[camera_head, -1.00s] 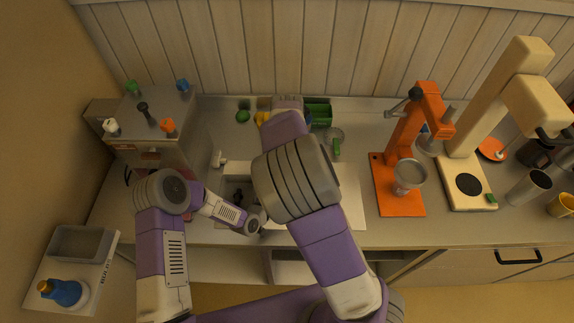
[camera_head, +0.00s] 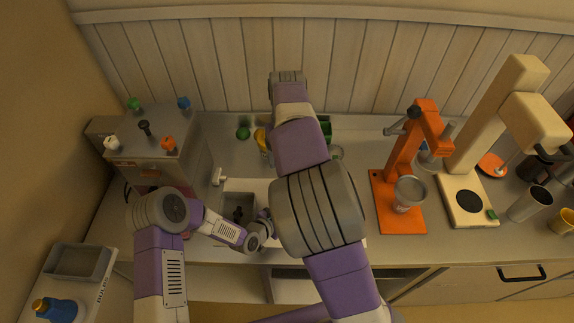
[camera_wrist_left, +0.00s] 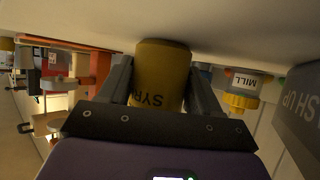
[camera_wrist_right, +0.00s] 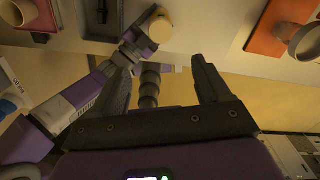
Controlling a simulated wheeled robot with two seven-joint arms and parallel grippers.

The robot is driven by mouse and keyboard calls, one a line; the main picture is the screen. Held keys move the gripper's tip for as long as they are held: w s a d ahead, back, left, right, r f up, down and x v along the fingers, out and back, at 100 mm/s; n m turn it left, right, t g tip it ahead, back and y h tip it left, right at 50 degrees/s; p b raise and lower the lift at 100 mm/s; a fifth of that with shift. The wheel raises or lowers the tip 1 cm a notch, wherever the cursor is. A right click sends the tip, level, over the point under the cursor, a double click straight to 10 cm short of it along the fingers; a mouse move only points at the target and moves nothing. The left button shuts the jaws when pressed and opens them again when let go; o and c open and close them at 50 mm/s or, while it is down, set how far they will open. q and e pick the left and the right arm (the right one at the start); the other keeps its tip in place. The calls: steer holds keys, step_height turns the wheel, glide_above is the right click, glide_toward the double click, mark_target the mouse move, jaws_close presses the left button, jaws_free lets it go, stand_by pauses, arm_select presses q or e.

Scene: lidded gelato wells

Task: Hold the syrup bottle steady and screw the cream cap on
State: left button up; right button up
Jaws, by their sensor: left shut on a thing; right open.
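The syrup bottle (camera_wrist_left: 162,72) is mustard yellow with dark "SYR" lettering. In the left wrist view it sits between the fingers of my left gripper (camera_wrist_left: 160,92), which is shut on it. In the right wrist view a pale yellow round shape (camera_wrist_right: 160,28) shows at the end of my left arm; I cannot tell whether it is bottle or cap. My right gripper (camera_wrist_right: 158,72) is open, with nothing visible between its fingers. In the head view my right arm hides the bottle and the left fingers. I cannot clearly make out the cream cap.
An orange machine (camera_head: 397,190) and a cream machine (camera_head: 470,205) stand right on the counter. A grey box with coloured knobs (camera_head: 150,160) stands left. A blue bottle (camera_head: 58,310) is lower left. A "MILL" container (camera_wrist_left: 241,92) shows beside my left gripper.

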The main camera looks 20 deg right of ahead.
steer(key=shift+r, duration=0.5)
arm_select(q)
steer(key=o, duration=1.2)
steer(key=shift+o, duration=0.2)
steer(key=v, duration=1.2)
steer(key=shift+s, duration=0.1)
steer(key=shift+f, duration=0.1)
